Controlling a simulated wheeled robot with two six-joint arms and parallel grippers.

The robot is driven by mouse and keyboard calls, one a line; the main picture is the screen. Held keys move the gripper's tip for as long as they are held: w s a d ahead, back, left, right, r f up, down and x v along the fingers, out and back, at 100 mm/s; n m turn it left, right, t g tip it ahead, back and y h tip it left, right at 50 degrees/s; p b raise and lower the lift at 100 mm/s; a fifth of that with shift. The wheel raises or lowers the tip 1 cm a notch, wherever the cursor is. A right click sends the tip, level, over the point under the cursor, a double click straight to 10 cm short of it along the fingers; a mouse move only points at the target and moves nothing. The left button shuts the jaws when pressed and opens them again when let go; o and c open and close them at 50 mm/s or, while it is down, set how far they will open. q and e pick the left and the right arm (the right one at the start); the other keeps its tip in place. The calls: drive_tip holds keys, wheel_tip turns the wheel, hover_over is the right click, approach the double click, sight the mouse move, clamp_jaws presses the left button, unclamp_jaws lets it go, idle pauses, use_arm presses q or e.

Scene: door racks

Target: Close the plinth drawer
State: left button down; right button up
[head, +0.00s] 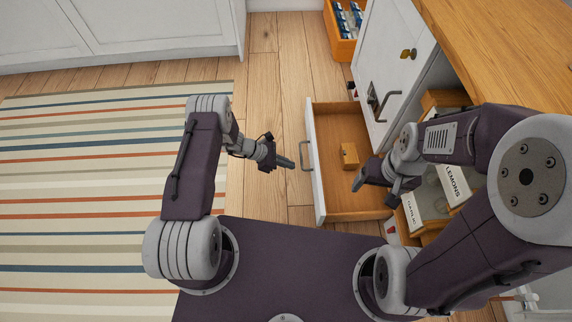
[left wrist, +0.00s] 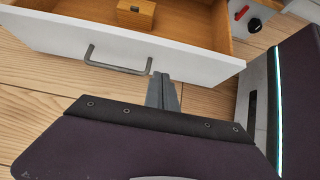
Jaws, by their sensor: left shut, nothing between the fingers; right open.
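The plinth drawer (head: 357,207) stands pulled out low near the floor, with a white front, wooden inside and a grey bar handle (head: 307,157). Its front and handle also show in the left wrist view (left wrist: 200,66). A small wooden block (head: 349,155) lies inside it. My left gripper (head: 290,164) is shut and empty, just in front of the drawer front beside the handle. I cannot tell whether it touches the front. My right gripper (head: 358,183) is open and empty above the drawer. The drawer's back right part is hidden by my right arm.
A white cabinet (head: 397,70) with a wooden top (head: 500,40) stands behind the drawer. Another open wooden drawer (head: 341,45) holds blue packets at the top. Labelled white boxes (head: 430,203) are at the right. The striped rug (head: 80,180) and wood floor are clear at left.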

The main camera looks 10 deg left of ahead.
sight(315, 170)
use_arm(q)
drive_tip(key=d+f+b, duration=0.1)
drive_tip(key=d, duration=0.1)
drive_tip(key=w+d+f+b, duration=0.1)
drive_tip(key=d+b, duration=0.1)
drive_tip(key=d+f+b, duration=0.1)
drive_tip(key=d, duration=0.2)
drive_tip(key=shift+w+f, duration=0.15)
drive_tip(key=shift+w, duration=0.1)
drive_tip(key=shift+d, duration=0.2)
drive_tip(key=shift+d, duration=0.1)
